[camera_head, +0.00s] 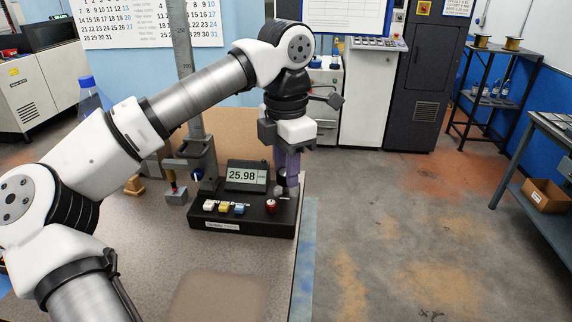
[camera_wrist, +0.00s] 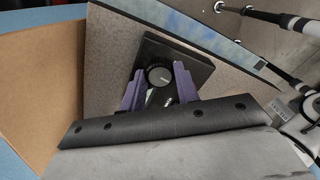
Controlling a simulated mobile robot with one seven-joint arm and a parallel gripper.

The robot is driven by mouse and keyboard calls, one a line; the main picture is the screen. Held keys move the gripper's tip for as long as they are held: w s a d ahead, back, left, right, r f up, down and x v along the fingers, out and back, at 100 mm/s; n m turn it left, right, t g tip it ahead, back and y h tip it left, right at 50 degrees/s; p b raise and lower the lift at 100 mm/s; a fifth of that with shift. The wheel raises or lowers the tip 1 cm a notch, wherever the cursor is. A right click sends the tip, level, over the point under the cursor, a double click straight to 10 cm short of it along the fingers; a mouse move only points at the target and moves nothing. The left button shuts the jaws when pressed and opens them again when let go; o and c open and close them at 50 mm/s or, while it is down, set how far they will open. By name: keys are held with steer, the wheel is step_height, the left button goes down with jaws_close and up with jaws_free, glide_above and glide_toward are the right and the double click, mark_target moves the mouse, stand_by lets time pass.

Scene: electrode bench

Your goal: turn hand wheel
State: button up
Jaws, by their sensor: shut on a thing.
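The hand wheel (camera_wrist: 158,76) is a dark round knob with a ribbed rim, on the black control box. My gripper (camera_wrist: 158,70) has its two purple fingers on either side of it, shut on it. In the head view my gripper (camera_head: 287,178) points down over the right end of the black control box (camera_head: 225,226). There the fingers hide most of the hand wheel. The display (camera_head: 246,176) behind the buttons reads 25.98.
Coloured buttons (camera_head: 224,208) and a red knob (camera_head: 271,206) sit on the box close to my gripper. A tall scaled column (camera_head: 184,70) rises at the left behind the display. The front of the bench (camera_head: 150,250) is clear.

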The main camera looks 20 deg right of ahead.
steer(key=shift+m, duration=0.8)
steer(key=o, duration=1)
steer(key=shift+r, duration=0.15)
step_height(320, 180, up, 14)
steer(key=shift+f+p, duration=0.2)
steer(key=shift+p, duration=0.25)
